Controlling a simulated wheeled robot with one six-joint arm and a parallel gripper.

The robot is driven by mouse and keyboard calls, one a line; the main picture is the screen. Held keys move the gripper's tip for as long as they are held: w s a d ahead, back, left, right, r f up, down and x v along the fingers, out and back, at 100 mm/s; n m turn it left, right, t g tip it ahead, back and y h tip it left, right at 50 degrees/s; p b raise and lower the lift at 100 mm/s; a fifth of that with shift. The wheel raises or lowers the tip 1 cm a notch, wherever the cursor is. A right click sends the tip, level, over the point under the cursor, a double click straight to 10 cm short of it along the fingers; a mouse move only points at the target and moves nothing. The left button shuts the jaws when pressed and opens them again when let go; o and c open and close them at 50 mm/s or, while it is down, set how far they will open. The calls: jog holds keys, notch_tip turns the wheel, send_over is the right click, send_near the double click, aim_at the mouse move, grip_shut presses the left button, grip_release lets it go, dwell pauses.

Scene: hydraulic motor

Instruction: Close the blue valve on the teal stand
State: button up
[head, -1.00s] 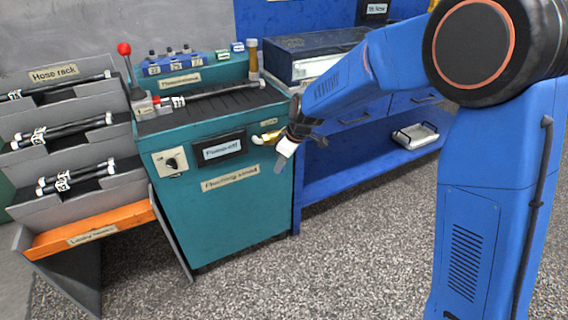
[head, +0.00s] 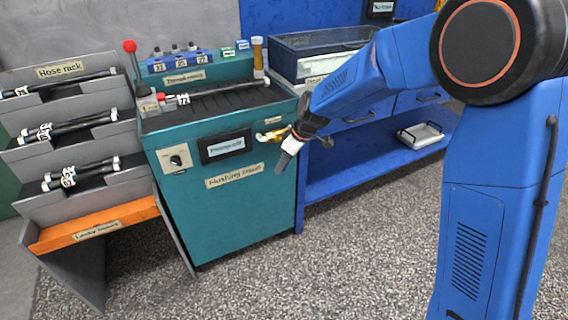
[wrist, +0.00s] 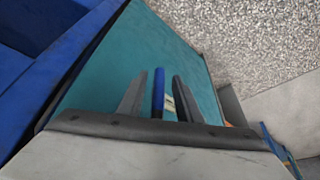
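The teal stand (head: 225,215) stands left of my arm. A brass-yellow valve body (head: 268,136) sticks out at the upper right of its front. My gripper (head: 285,160) is right beside the valve in the head view and hides part of it. In the wrist view, my gripper (wrist: 158,80) is open, with a finger on each side of the blue valve handle (wrist: 158,95). The handle is a narrow bar between the fingers, with a visible gap on both sides. Its base is hidden behind the gripper, and I cannot make the handle out in the head view.
A grey hose rack (head: 80,155) with several hoses and an orange tray (head: 95,222) stands left of the stand. A blue bench (head: 375,170) with a shelf is close on its right. The speckled floor (head: 330,270) in front is clear.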

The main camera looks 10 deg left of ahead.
jog(key=v, duration=1.7)
jog(key=shift+r, duration=0.25)
